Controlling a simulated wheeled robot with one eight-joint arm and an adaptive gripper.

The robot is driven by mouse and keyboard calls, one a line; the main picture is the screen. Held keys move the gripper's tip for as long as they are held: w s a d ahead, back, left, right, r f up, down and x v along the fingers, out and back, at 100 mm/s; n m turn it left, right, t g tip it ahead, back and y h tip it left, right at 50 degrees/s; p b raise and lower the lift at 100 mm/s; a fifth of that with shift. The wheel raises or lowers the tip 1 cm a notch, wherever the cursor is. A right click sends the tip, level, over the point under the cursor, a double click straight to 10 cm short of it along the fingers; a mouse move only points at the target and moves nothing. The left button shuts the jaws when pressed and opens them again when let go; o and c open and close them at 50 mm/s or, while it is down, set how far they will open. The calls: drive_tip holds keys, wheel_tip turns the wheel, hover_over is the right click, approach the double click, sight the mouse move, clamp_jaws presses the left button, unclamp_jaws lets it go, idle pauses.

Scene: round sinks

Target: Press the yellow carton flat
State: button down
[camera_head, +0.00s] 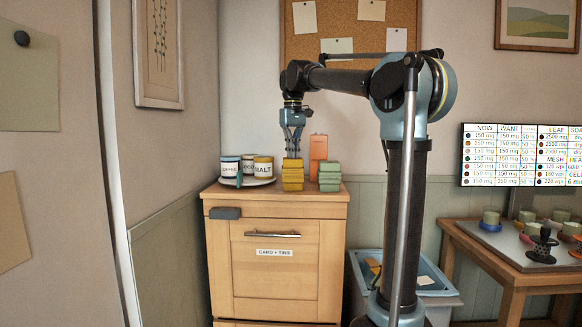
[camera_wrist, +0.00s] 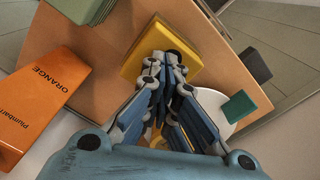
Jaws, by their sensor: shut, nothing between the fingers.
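The yellow carton (camera_head: 292,180) stands upright on top of the wooden cabinet, with banded, stepped sides. My gripper (camera_head: 292,154) points straight down right above it, fingers together and holding nothing. In the wrist view the shut fingertips (camera_wrist: 172,60) lie over the carton's yellow top (camera_wrist: 195,28) and hide part of it. Whether the fingertips touch the top or hover just over it, I cannot tell.
A green carton (camera_head: 329,182) and a taller orange box (camera_head: 318,149) stand close on the right. A dark grey block (camera_head: 225,213) is at the cabinet's front edge.

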drive_tip(key=shift+f, duration=0.4)
drive_tip(key=shift+r, duration=0.1)
wheel_tip(320, 180, up, 10)
idle(1.0)
